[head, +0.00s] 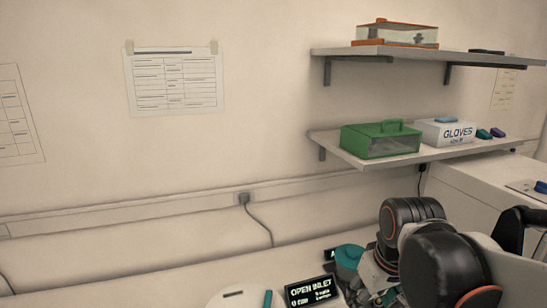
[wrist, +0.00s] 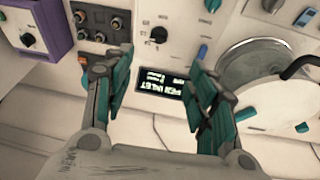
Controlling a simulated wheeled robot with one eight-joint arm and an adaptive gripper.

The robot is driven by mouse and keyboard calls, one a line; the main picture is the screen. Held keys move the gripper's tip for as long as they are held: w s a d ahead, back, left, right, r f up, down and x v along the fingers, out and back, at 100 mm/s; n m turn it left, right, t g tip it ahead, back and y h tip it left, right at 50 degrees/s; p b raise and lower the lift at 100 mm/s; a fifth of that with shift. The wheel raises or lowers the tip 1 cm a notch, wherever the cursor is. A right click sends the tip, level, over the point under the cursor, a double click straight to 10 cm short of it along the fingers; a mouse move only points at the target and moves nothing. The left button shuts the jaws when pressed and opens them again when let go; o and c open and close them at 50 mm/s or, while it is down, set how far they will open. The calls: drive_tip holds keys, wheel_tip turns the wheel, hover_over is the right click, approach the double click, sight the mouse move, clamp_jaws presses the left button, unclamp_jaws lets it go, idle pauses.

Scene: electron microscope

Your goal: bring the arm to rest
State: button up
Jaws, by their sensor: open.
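My gripper (wrist: 160,92) shows in the wrist view with its two teal-padded fingers spread wide and nothing between them. Behind the gap is a small dark display (wrist: 160,87) with light lettering, on a pale instrument panel. In the head view my arm bends at the lower right, and its dark joints hide part of the bench. The same kind of display (head: 311,291) reads "OPEN INLET" at the bottom edge there. The gripper's fingertips cannot be made out in the head view.
A round glass-like port (wrist: 264,75) with a black handle lies right of the fingers. A purple box (wrist: 35,30) is at upper left. In the head view, shelves hold a green case (head: 381,140) and a glove box (head: 445,131).

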drive_tip(key=s+r+m+t, duration=0.1)
drive_tip(key=s+m+t, duration=0.2)
drive_tip(key=s, duration=0.5)
drive_tip(key=shift+r+t, duration=0.3)
drive_tip(key=shift+t, duration=0.1)
idle(0.7)
